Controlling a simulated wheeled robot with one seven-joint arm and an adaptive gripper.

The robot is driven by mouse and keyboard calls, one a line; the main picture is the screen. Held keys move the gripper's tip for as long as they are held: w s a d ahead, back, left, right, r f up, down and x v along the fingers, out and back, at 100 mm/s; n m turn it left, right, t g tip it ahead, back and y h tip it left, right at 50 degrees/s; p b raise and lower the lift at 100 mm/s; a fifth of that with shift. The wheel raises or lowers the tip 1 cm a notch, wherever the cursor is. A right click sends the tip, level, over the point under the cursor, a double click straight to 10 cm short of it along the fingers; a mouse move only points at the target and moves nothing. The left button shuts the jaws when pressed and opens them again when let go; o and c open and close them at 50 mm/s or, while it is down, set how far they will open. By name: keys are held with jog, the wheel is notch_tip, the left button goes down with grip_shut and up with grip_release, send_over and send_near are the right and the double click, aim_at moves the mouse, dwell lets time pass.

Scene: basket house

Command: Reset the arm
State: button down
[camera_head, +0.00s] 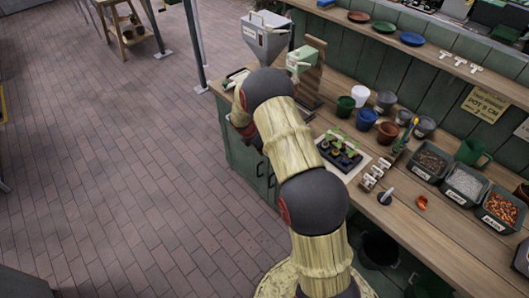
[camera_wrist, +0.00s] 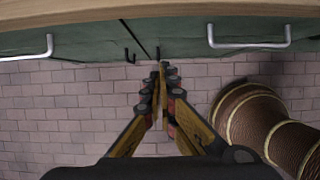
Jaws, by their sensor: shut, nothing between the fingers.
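My gripper (camera_wrist: 160,70) shows in the wrist view with its fingers together and nothing between them. It points at the green cabinet doors (camera_wrist: 92,38) below the wooden counter edge, apart from them as far as I can tell. In the head view my arm reaches up along the front of the workbench (camera_head: 400,207), and its end is at the bench's far left corner, with the fingers hidden behind the arm.
A grey hopper device (camera_head: 265,38) stands on the bench near my arm's end. Metal door handles (camera_wrist: 248,42) stick out in the wrist view. The brick floor (camera_head: 110,150) at left is clear.

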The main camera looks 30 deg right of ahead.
jog(key=shift+a+r, duration=0.2)
jog(key=shift+r, duration=0.15)
jog(key=s+a+r+m+g+y, duration=0.15)
jog(key=s+a+m, duration=0.25)
jog(key=s+m, duration=0.6)
jog(key=s+a+r+m+t+y+b, duration=0.1)
jog(key=s+a+r+m+t, duration=0.1)
jog(key=s+a+r, duration=0.4)
jog(key=s+a+r+m+t+y+b, duration=0.1)
jog(key=s+a+r+m+t, duration=0.1)
jog(key=s+a+r+m, duration=0.2)
jog(key=s+a+r+m+t+y+b, duration=0.1)
jog(key=s+a+r, duration=0.9)
jog(key=r, duration=1.5)
jog(key=s+m+t, duration=0.1)
jog(key=s+m, duration=0.1)
jog(key=s, duration=0.3)
jog(key=shift+s+r+m, duration=0.15)
jog(key=shift+s+m, duration=0.1)
jog(key=shift+m, duration=0.15)
